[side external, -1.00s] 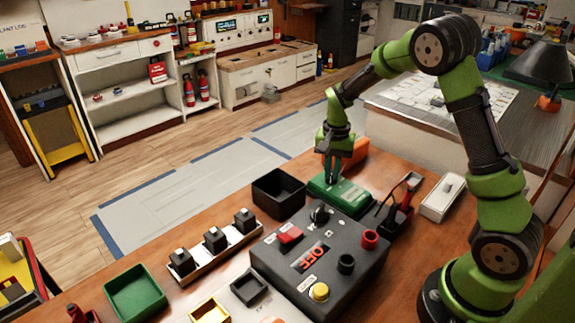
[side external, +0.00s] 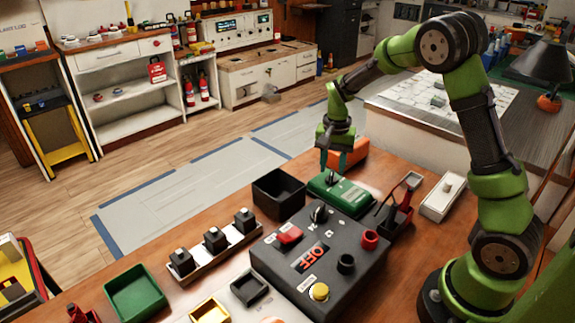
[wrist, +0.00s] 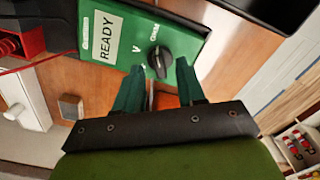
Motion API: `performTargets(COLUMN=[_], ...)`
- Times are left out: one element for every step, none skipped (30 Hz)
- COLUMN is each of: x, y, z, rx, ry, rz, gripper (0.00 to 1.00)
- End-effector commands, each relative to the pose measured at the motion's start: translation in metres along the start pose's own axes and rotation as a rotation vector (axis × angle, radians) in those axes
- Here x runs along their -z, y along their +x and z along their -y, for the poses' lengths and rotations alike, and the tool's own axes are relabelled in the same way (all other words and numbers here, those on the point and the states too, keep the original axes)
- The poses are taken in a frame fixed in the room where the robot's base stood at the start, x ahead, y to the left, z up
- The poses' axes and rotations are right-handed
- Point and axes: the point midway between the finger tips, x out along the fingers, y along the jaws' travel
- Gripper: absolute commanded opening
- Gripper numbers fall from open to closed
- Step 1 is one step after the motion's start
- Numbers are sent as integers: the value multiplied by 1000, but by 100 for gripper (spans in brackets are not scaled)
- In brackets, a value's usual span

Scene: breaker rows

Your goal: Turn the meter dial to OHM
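The green meter (side external: 345,194) sits on the wooden bench beyond the dark control box, and shows in the wrist view (wrist: 110,22). Its black dial (wrist: 160,62) is near the "V" and "OHM" marks, and a label reads READY. The dial's ridge appears turned toward the OHM side, but the pointer is too small to be sure. The dial also shows in the side view (side external: 331,180). My gripper (wrist: 159,67) is open and empty, its fingertips apart. It hangs above the dial without visible contact.
A black open bin (side external: 279,194) stands left of the meter. The dark control box (side external: 320,258) with knobs and an OFF sign is in front. A red and black item (side external: 398,210) and a white switch box (side external: 443,198) lie to the right.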

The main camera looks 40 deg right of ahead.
Motion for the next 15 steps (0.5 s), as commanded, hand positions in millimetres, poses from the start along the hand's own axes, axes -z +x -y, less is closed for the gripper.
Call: performTargets(x=[0, 0, 0, 1, 1, 0, 1, 0, 0, 0, 0, 0, 0, 1, 0], y=[-11, -17, -26, -34, -42, -51, -59, -66, -77, -84, -91, -100, -107, -113, -120], z=[1, 1, 1, 1, 1, 1, 1, 1, 1, 1, 1, 0, 0, 1, 0], rx=[5, 5, 5, 6, 6, 6, 6, 6, 6, 6, 5, 5, 5, 5, 4], ry=[0, 0, -1, -1, -1, 0, -1, 0, -1, 0, 0, 1, 1, 0, 0], rz=[-3, -4, -4, -4, -5, -4, -6, -4, -5, -4, -4, -4, -4, -5, -3], gripper=[39, 39, 39, 39, 39, 39, 39, 39, 39, 39, 39, 39, 39, 39, 39])
